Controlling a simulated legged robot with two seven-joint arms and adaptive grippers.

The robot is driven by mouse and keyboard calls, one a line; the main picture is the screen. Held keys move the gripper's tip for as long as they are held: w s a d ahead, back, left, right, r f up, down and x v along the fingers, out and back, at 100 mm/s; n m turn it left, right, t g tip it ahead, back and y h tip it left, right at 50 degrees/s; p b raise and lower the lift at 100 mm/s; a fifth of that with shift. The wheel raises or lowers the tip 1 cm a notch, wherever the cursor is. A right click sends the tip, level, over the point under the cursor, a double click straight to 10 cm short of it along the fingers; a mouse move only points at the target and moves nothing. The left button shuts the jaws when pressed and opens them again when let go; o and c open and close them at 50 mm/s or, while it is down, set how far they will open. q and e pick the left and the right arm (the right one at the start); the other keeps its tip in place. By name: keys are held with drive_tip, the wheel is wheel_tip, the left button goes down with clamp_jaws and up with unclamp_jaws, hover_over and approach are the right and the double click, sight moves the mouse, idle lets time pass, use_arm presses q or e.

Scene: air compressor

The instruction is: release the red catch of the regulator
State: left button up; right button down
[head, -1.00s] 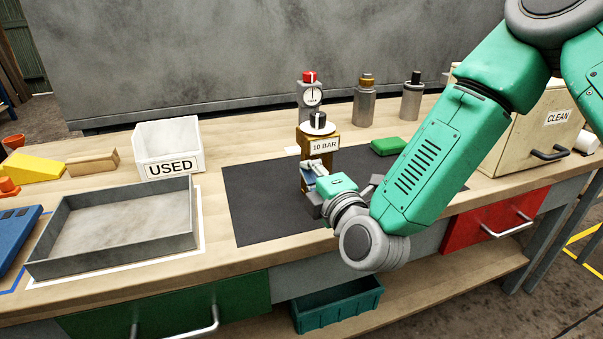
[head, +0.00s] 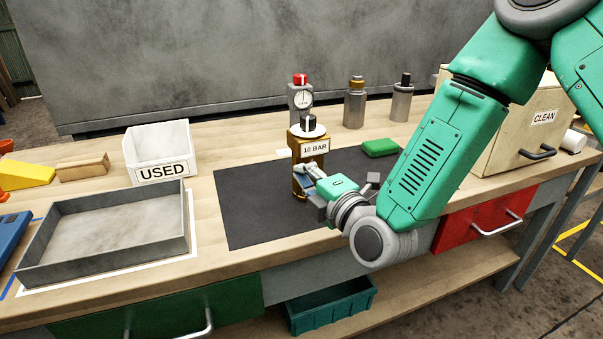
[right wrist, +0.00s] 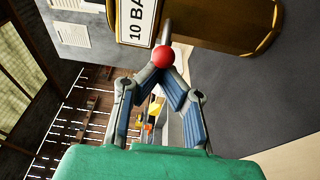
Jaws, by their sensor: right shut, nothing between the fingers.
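The regulator (head: 308,164) stands on the dark mat (head: 262,213); it has a brass body, a "10 BAR" label and a black knob on a white disc. In the right wrist view the brass body (right wrist: 235,22) fills the top, with the label beside it. The red catch (right wrist: 163,57), a round ball on a short grey stem, sticks out below the label. My right gripper (right wrist: 163,72) is shut and empty, its fingertips right at the ball; whether they touch it I cannot tell. In the head view my right gripper (head: 307,174) hides the catch. My left gripper is out of view.
A red-topped gauge (head: 301,97) and two metal bottles (head: 354,108) stand behind the regulator. A green block (head: 380,147) lies on the mat to the right. The white USED bin (head: 160,150) and grey tray (head: 105,240) are left; the CLEAN box (head: 515,135) is right.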

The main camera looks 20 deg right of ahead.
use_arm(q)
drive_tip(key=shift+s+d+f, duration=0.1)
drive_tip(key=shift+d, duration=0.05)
use_arm(e)
drive_tip(key=d+n+g+y, duration=0.2)
drive_tip(key=n+y, duration=0.1)
drive_tip(key=d+n+g+y, duration=0.1)
drive_tip(key=n+g+y, duration=0.1)
drive_tip(key=g+y, duration=0.1)
drive_tip(key=s+d+n+g+y, duration=0.1)
drive_tip(key=d+n+g+y, duration=0.1)
drive_tip(key=n+g+y, duration=0.1)
drive_tip(key=shift+d+n+y, duration=0.3)
drive_tip(key=shift+y, duration=0.6)
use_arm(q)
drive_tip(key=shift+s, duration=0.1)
use_arm(e)
drive_tip(key=shift+a+f, duration=0.1)
